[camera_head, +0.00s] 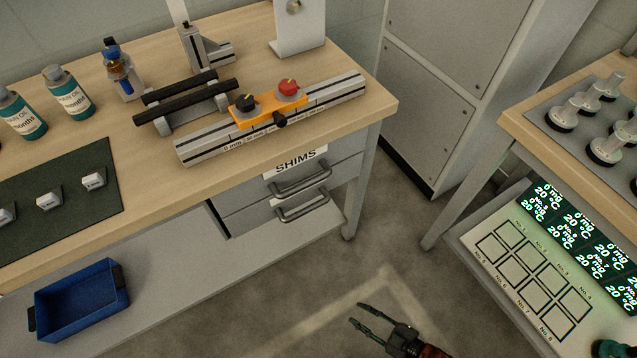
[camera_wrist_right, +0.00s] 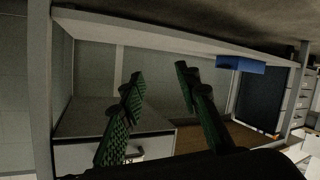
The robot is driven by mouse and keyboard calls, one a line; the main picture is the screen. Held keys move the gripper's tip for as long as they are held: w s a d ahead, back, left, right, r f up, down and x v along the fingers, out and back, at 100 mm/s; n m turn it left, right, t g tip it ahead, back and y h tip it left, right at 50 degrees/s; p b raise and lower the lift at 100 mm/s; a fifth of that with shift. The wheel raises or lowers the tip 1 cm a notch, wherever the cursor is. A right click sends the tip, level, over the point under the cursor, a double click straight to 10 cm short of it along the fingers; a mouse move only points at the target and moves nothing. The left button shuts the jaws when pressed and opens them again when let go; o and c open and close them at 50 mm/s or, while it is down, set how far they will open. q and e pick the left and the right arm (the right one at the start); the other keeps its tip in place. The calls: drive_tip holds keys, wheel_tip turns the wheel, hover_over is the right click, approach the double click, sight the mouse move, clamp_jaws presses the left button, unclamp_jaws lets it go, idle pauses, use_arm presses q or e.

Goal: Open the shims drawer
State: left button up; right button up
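The shims drawer (camera_head: 335,172) is the upper of two drawers under the right end of the workbench, and it looks shut. Its label reads SHIMS, and a grey bar handle (camera_head: 300,182) is on its front. My right gripper (camera_head: 357,313) is over the floor, in front of and below the drawers, apart from the handle. Its two fingers are spread with nothing between them. In the right wrist view the open fingers (camera_wrist_right: 160,74) show with the drawer cabinet (camera_wrist_right: 110,118) behind, at the lower left. My left gripper is in neither view.
A second drawer with a handle (camera_head: 302,208) is just below. The workbench (camera_head: 150,190) holds a rail with an orange carriage (camera_head: 268,110), bottles and a dark mat. A blue bin (camera_head: 82,300) stands on the lower shelf. Another table (camera_head: 590,190) is at the right. Floor between is clear.

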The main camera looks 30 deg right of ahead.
drive_tip(key=w+r+n+t+y+p, duration=0.15)
drive_tip(key=w+r+n+p, duration=0.3)
drive_tip(key=w+r, duration=0.5)
drive_tip(key=w+r+n+y+p, duration=0.35)
drive_tip(key=w+r+n, duration=0.25)
drive_tip(key=r, duration=0.7)
drive_tip(key=n+g+y+p, duration=0.2)
drive_tip(key=n+y+p, duration=0.3)
drive_tip(key=n, duration=0.5)
approach(305, 182)
drive_tip(key=w+a+h+p, duration=0.1)
drive_tip(key=a, duration=0.2)
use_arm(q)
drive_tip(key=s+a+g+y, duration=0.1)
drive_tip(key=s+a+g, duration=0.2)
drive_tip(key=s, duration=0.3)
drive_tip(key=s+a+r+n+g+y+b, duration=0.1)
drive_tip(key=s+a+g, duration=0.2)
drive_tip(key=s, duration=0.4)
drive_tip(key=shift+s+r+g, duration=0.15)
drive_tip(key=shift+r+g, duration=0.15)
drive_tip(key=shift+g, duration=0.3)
use_arm(e)
drive_tip(key=shift+m+t, duration=0.25)
drive_tip(key=x, duration=0.7)
drive_tip(key=shift+w, duration=0.2)
drive_tip(key=shift+c, duration=0.4)
drive_tip(key=shift+d, duration=0.1)
clamp_jaws()
